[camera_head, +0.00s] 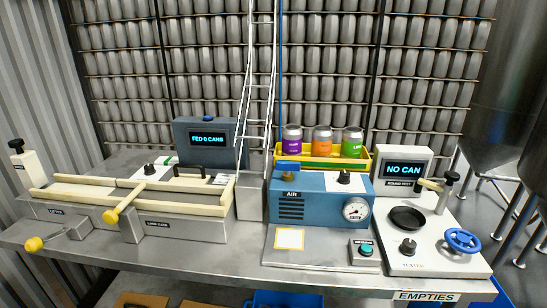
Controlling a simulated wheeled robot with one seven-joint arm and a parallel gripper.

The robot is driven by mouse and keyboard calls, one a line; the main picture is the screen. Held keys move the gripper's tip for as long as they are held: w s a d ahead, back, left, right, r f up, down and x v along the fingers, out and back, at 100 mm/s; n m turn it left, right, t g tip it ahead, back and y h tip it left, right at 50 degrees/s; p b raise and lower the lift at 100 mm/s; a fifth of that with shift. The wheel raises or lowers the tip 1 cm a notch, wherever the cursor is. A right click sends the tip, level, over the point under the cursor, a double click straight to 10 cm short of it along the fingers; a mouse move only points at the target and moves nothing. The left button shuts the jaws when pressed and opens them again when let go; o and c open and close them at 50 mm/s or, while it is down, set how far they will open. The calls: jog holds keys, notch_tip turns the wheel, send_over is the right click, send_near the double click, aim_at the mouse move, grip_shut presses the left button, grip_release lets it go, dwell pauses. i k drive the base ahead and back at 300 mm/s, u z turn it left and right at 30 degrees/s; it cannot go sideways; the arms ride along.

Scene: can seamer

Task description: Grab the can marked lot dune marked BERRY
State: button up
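Three silver-topped cans stand upright in a yellow tray (367,158) at the back centre, behind the blue AIR unit. From left to right they are a purple-labelled can (292,140), an orange-labelled can (322,140) and a green-labelled can (352,141). The print on their labels is too small to read with certainty, so I cannot tell from text which is BERRY or lot dune. The tray's front hides their lower parts. My gripper is not in view.
The blue AIR unit (318,205) with a gauge stands before the tray. A white tester (430,250) with a blue handwheel and "NO CAN" screen (404,169) is at right. A rail feeder (130,200) fills the left. A yellow-framed pad (289,239) is empty.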

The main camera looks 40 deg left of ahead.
aim_at(292, 137)
jog(key=u, duration=0.05)
jog(key=k, duration=1.2)
jog(key=u, duration=1.05)
jog(key=i, duration=0.9)
jog(key=z, duration=0.05)
